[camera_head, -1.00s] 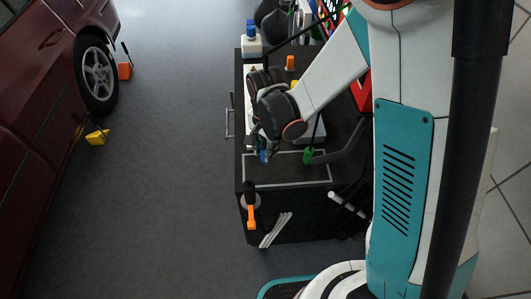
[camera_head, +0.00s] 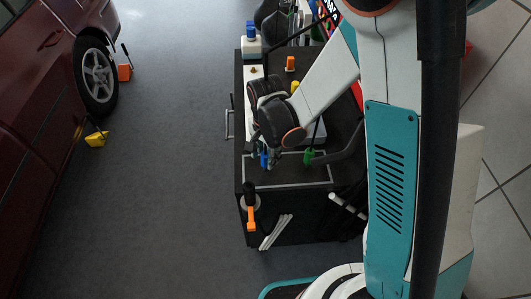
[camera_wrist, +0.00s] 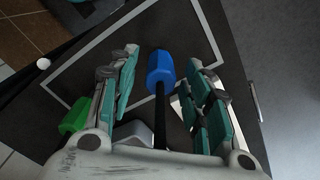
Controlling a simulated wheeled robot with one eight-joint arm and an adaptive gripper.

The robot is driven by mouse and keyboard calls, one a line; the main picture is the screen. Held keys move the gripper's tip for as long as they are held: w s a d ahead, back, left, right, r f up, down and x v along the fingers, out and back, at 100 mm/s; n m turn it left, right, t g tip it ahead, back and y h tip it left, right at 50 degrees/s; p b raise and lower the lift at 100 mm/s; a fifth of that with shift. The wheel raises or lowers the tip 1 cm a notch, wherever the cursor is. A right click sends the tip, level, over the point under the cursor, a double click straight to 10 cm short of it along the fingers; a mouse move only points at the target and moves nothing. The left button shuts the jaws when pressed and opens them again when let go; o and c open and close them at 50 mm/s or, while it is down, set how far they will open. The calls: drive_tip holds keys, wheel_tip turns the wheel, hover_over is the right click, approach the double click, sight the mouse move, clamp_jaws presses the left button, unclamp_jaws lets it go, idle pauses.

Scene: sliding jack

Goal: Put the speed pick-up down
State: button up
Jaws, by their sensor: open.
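A blue-ended tool with a black shaft, which I take to be the speed pick-up (camera_wrist: 160,68), lies between my gripper's fingers in the wrist view. Its blue end also shows in the head view (camera_head: 264,160), low over or on the black cart top by the white-outlined area (camera_head: 300,181). I cannot tell whether it touches the top. My gripper (camera_wrist: 165,88) is open, with a gap between each finger and the blue end. In the head view my gripper (camera_head: 272,158) is small and partly hidden by my wrist. The shaft's lower part is hidden behind the gripper's body.
A green-ended piece (camera_wrist: 75,116) stands close to the left finger; it also shows in the head view (camera_head: 309,157). An orange-handled tool (camera_head: 251,215) hangs at the cart's front. A blue-capped bottle (camera_head: 251,40) is at the back. The outlined area looks clear. A red car (camera_head: 40,110) is left.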

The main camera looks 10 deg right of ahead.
wheel_tip(320, 180, up, 12)
drive_tip(key=p, duration=0.3)
drive_tip(key=shift+r, duration=0.15)
drive_tip(key=shift+p, duration=0.3)
